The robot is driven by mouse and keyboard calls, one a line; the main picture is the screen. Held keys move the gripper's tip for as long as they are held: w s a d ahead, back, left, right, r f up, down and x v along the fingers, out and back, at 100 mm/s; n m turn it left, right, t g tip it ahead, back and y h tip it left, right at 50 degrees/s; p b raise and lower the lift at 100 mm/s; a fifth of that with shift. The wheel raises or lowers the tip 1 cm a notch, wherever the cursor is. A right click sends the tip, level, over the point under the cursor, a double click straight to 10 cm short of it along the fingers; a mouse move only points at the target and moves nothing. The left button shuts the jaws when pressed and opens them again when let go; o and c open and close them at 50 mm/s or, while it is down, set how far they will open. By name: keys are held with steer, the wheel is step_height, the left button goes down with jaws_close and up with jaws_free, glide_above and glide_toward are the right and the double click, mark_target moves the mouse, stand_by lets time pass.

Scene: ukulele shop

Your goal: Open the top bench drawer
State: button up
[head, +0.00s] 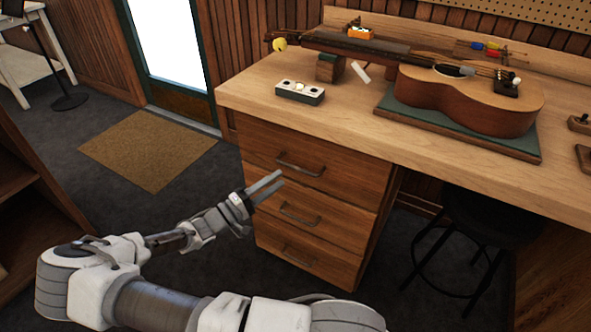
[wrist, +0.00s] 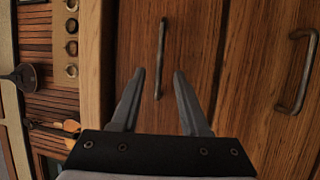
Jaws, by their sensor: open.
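The top bench drawer (head: 297,160) is shut in the wooden bench, its front flush with the drawers below. Its dark bar handle (head: 300,164) is in the middle of the front. My gripper (head: 274,183) is open and empty in front of the drawers, appearing just left of and below that handle in the head view. In the wrist view, turned sideways, the top handle (wrist: 161,60) shows between and beyond my two open fingertips (wrist: 159,75). I see no contact, and the exact gap is unclear.
Two lower drawers have handles (head: 300,214) (head: 299,256); the middle handle also shows in the wrist view (wrist: 298,72). The benchtop (head: 245,92) overhangs the drawers and bears a ukulele (head: 440,90) on a green mat. A black stool (head: 482,215) stands right. Floor to the left is clear around a doormat (head: 148,148).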

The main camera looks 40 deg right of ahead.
mark_target(296, 168)
steer(key=d, duration=0.2)
steer(key=d+r, duration=0.1)
steer(key=d, duration=0.2)
steer(key=d+b, duration=0.1)
steer(key=d, duration=0.1)
steer(key=shift+d+r, duration=0.15)
jaws_close()
stand_by(1.2)
